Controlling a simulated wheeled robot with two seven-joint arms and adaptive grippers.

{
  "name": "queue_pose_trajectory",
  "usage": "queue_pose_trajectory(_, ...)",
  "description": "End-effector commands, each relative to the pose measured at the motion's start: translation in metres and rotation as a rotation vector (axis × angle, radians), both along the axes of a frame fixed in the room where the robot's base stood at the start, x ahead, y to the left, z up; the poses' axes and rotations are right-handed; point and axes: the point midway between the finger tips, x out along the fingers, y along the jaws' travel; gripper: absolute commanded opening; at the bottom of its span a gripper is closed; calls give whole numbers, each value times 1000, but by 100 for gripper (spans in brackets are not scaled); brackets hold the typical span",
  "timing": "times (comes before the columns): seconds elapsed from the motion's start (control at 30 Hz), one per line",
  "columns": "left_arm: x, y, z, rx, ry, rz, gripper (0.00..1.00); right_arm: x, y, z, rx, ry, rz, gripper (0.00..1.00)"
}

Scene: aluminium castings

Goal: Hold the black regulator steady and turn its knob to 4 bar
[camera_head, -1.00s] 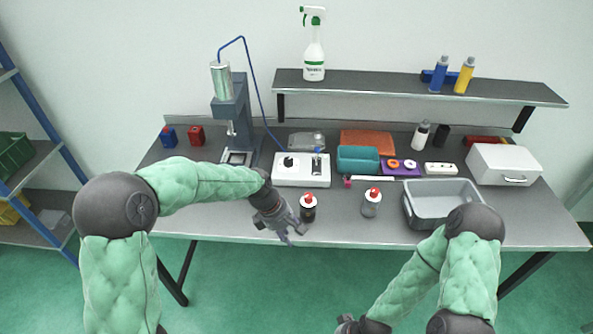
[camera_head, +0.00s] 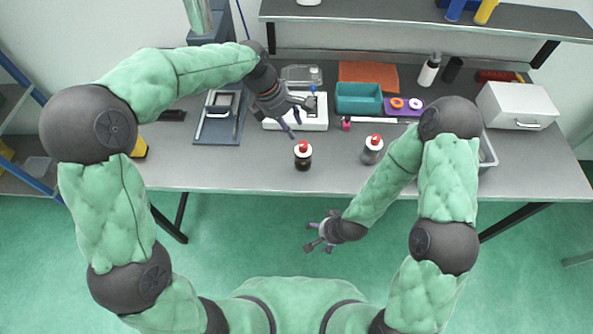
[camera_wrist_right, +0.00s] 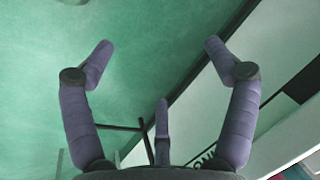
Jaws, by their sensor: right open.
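The black regulator (camera_head: 303,160) with a red knob (camera_head: 303,146) on top stands upright near the table's front edge. A similar grey one (camera_head: 372,155), also with a red top, stands to its right. My left gripper (camera_head: 304,118) is above and behind the black regulator, over the white box, with its fingers spread and nothing in them; it looks apart from the regulator. My right gripper (camera_head: 316,240) is open and empty over the floor in front of the table. Its spread fingers also show in the right wrist view (camera_wrist_right: 157,60). The knob's scale is too small to read.
A white box (camera_head: 275,124) with small parts lies under my left gripper. Behind stand a teal bin (camera_head: 358,112), an orange tray (camera_head: 368,64) and a purple holder (camera_head: 388,111). A white case (camera_head: 517,94) is at the right. A shelf (camera_head: 400,24) runs along the back.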

Motion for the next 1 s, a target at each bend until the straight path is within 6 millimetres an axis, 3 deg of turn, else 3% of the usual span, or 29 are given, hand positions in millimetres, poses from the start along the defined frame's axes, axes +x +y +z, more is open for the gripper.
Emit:
queue_pose_trajectory(0.43, 0, 0, 0, 0, 0, -1, 39, 54, 49, 95, -31, -368, -287, 87)
queue_pose_trajectory(0.7, 0, 0, 0, 0, 0, -1, 39, 90, 70, 143, -155, -651, -200, 87)
queue_pose_trajectory(1.0, 0, 0, 0, 0, 0, -1, 39, 99, 85, 174, -379, -842, -97, 87)
